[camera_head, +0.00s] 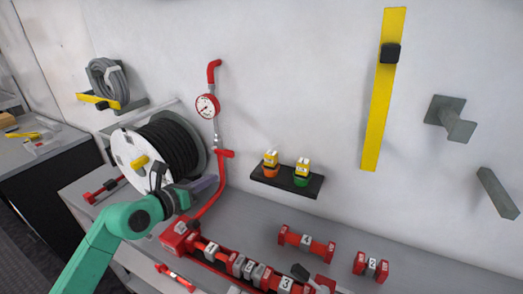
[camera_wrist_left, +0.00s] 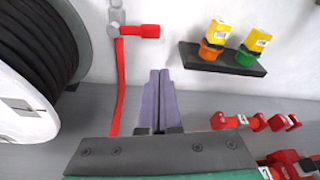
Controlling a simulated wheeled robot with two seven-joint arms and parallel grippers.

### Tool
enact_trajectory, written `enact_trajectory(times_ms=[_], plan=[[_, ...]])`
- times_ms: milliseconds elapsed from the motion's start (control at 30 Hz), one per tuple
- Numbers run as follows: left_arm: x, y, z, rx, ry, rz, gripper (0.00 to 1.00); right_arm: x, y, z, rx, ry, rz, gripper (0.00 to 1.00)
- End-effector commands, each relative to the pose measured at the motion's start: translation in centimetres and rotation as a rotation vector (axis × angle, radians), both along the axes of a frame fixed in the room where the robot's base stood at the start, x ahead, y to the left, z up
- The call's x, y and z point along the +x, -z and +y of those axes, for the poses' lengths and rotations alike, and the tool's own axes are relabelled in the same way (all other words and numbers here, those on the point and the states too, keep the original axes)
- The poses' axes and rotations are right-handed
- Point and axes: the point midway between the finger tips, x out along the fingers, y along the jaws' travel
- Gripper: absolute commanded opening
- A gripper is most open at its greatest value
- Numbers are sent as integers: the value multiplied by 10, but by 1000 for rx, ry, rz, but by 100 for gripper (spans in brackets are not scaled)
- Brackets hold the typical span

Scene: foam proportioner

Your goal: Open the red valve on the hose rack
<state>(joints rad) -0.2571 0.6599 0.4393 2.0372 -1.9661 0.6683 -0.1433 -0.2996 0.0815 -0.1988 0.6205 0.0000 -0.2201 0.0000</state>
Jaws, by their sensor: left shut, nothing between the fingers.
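The red valve handle (camera_head: 225,153) sticks out to the right from the red pipe on the wall, just right of the hose reel (camera_head: 172,145). In the left wrist view the handle (camera_wrist_left: 140,31) lies sideways near the top, beside a grey fitting (camera_wrist_left: 116,14). My left gripper (camera_head: 210,182) is shut and empty, with its purple fingers side by side. It is below the handle, in front of the red pipe's lower part, and appears apart from it. In the left wrist view the fingertips (camera_wrist_left: 159,73) point up, below and slightly right of the handle. My right gripper is not in view.
A pressure gauge (camera_head: 207,106) is above the valve. A dark shelf (camera_head: 287,182) with orange and green items is to the right. Red numbered parts (camera_head: 306,243) lie on the grey bench. The wall between handle and shelf is clear.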

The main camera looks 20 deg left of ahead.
Motion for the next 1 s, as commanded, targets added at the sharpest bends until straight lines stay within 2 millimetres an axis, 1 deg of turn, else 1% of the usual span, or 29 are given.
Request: enact_trajectory(times_ms=[33, 100, 167, 267, 433, 667, 700, 800, 900, 1000], plan=[[-2, 10, 8, 98, -8, 30, 0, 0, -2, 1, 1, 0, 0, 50], [-2, 18, 15, 173, -15, 55, 0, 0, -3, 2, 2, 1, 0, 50], [1, 21, 16, 186, -17, 59, 0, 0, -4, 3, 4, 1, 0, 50], [13, 23, 15, 180, -18, 56, 0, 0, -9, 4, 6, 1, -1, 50], [46, 32, 8, 176, -17, 55, 0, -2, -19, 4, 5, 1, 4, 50], [94, 51, -1, 174, -17, 55, 0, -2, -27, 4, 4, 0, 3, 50], [93, 35, 1, 178, -18, 52, 0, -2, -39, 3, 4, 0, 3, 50], [92, 20, 2, 178, -17, 55, 0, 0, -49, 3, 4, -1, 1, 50], [91, 13, 2, 177, -16, 56, 0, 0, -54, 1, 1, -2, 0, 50], [91, 12, 3, 177, -16, 57, 0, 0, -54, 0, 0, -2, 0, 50]])
